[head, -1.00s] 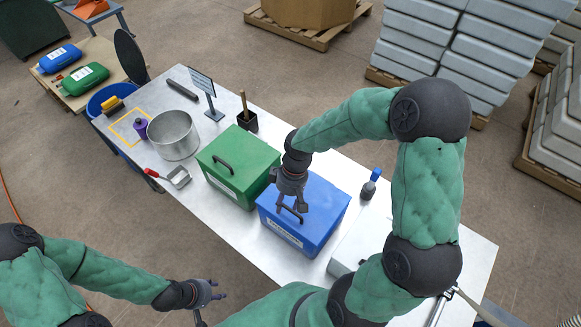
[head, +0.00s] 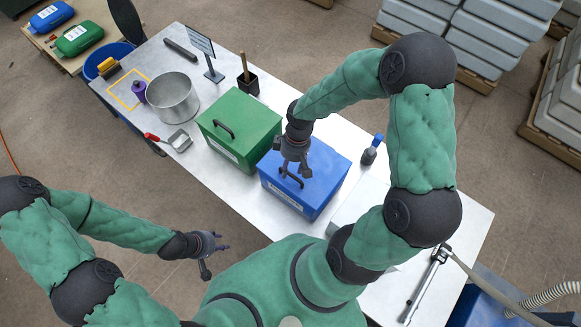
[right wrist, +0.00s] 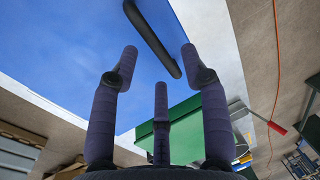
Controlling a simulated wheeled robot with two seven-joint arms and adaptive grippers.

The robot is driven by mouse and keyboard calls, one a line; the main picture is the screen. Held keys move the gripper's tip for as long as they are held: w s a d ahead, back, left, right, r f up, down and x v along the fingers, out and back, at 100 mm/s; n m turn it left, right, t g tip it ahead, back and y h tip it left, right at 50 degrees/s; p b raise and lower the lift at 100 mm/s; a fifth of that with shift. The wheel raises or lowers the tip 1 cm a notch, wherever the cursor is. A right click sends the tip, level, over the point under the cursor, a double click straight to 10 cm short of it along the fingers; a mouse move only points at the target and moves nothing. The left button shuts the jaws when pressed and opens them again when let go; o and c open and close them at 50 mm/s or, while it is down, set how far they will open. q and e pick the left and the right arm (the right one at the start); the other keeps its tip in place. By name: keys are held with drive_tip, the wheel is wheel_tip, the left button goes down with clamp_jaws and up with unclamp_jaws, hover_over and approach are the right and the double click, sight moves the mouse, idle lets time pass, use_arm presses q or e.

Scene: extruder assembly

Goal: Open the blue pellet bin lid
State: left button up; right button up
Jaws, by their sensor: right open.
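The blue pellet bin (head: 328,192) stands on the metal table with its lid shut. A dark bar handle (head: 290,181) is on the lid, and the handle also shows in the right wrist view (right wrist: 153,38). My right gripper (head: 294,170) is open just above the handle and partly hides it. In the right wrist view the gripper's fingers (right wrist: 160,70) are spread and empty, with the handle beyond the fingertips; contact cannot be told. My left gripper (head: 216,258) is open and empty, off the table's front edge.
A green bin (head: 250,118) stands close to the left of the blue bin. A dark bottle with a blue top (head: 371,152) is to its right. A steel pot (head: 173,100), a scoop (head: 178,140) and a small sign (head: 203,45) are further left.

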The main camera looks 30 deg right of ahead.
drive_tip(key=shift+a+f, duration=0.1)
drive_tip(key=shift+f, duration=0.4)
clamp_jaws()
drive_tip(key=shift+r, duration=0.1)
